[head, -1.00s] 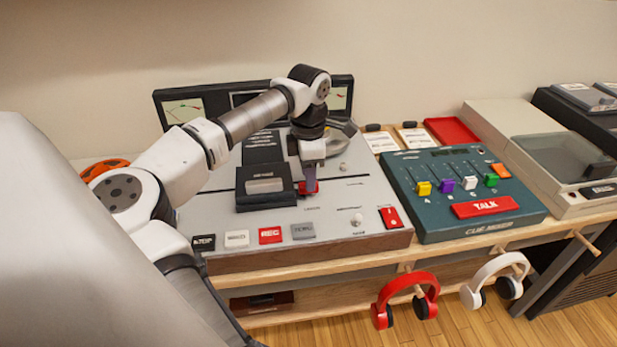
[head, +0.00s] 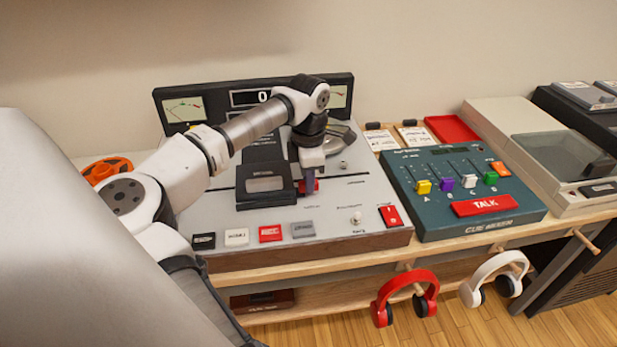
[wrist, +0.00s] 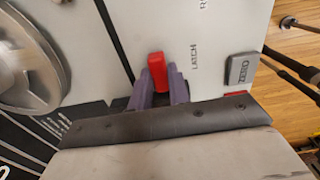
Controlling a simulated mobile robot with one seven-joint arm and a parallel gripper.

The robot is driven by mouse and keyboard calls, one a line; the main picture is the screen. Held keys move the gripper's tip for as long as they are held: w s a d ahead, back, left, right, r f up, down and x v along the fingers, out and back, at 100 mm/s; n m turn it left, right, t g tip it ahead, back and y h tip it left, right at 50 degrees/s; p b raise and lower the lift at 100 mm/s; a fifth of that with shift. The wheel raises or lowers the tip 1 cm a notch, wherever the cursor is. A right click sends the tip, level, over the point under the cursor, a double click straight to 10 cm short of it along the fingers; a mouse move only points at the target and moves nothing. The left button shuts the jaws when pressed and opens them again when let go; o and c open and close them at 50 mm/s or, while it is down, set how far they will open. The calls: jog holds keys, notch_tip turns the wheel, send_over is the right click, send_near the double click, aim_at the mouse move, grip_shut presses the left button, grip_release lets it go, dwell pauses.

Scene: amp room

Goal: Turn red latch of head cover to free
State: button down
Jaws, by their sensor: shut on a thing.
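The red latch (wrist: 157,70) shows in the wrist view between the two purple fingers of my gripper (wrist: 160,88), beside the printed word LATCH. My gripper is shut on it. In the head view my gripper (head: 309,182) points down at the deck, and a bit of the red latch (head: 316,186) shows beside the fingers. The black head cover (head: 265,185) lies just left of the gripper on the grey tape machine (head: 335,215). The fingers hide part of the latch, so its exact angle is hard to tell.
A metal reel (wrist: 28,65) lies on the deck near the gripper. Push buttons (head: 270,234) line the machine's front edge, with a red switch (head: 390,215) at right. The teal cue mixer (head: 465,190) stands to the right. Headphones (head: 405,297) hang below the bench.

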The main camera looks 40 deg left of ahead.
jog(key=n+b, duration=0.1)
jog(key=n, duration=0.1)
jog(key=n+b, duration=0.1)
jog(key=n, duration=0.1)
jog(key=shift+s+d+f+n, duration=0.1)
jog(key=shift+s+d+n, duration=0.1)
jog(key=shift+n, duration=0.1)
jog(key=n, duration=0.1)
jog(key=n+b, duration=0.1)
jog(key=n, duration=0.1)
jog(key=n+b, duration=0.1)
jog(key=shift+d+n, duration=0.25)
jog(key=shift+n, duration=0.05)
jog(key=n, duration=0.2)
jog(key=n+b, duration=0.1)
jog(key=n, duration=0.1)
jog(key=shift+w+d+n, duration=0.1)
jog(key=shift+d+n, duration=0.1)
jog(key=shift+n, duration=0.1)
jog(key=shift+w+d+n+b, duration=0.1)
jog(key=shift+n+b, duration=0.3)
jog(key=shift+n, duration=0.6)
jog(key=shift+w+d+n+b, duration=0.1)
jog(key=shift+n+b, duration=0.25)
jog(key=shift+n, duration=0.65)
jog(key=c, duration=1.3)
grip_release()
